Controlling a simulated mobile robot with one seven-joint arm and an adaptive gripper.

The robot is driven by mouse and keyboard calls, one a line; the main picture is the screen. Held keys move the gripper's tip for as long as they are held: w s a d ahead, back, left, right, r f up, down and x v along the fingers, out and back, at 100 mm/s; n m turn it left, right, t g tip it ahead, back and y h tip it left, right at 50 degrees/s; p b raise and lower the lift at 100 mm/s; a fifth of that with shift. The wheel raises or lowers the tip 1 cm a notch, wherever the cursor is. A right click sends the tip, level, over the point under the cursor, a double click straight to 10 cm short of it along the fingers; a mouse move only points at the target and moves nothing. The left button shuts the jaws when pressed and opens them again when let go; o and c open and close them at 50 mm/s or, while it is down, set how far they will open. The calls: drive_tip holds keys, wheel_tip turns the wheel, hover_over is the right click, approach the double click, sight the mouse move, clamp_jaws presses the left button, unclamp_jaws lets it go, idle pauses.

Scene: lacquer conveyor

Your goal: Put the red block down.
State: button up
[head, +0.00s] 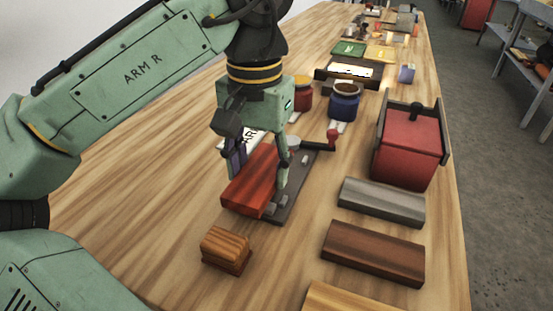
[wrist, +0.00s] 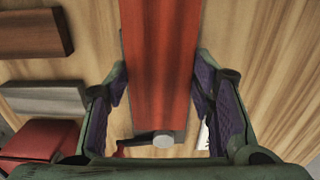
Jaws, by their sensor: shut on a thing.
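The red block (head: 250,188) is a long glossy bar between the fingers of my gripper (head: 258,172). My gripper is shut on it, with one finger on each long side. In the wrist view the red block (wrist: 160,55) runs lengthwise between the purple-padded fingers of my gripper (wrist: 160,85). The block is at a dark grey fixture (head: 301,184) with a red-knobbed lever (head: 333,138) at its far end. It covers part of that fixture. I cannot tell whether the block rests on it or hangs just above.
A small stacked wooden piece (head: 226,248) stands nearer. On the right lie a grey bar (head: 382,202), a dark brown bar (head: 373,253) and a pale wooden bar (head: 345,301). A red box (head: 408,150) and a blue jar (head: 344,106) stand farther back. The left tabletop (head: 150,180) is clear.

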sight(275, 149)
drive_tip(key=w, duration=0.2)
drive_tip(key=w+d, duration=0.1)
drive_tip(key=w, duration=0.1)
drive_tip(key=w+d, duration=0.1)
drive_tip(key=shift+w+d+f, duration=0.2)
drive_tip(key=shift+w+f, duration=0.05)
drive_tip(key=shift+w, duration=0.15)
drive_tip(key=shift+w+d+f, duration=0.15)
drive_tip(key=shift+w, duration=0.15)
drive_tip(key=shift+f+p, duration=0.3)
drive_tip(key=shift+f, duration=1.35)
drive_tip(key=shift+f, duration=0.2)
drive_tip(key=o, duration=1.2)
wheel_tip(275, 149, up, 12)
drive_tip(key=shift+r+p, duration=0.25)
drive_tip(key=shift+p, duration=0.45)
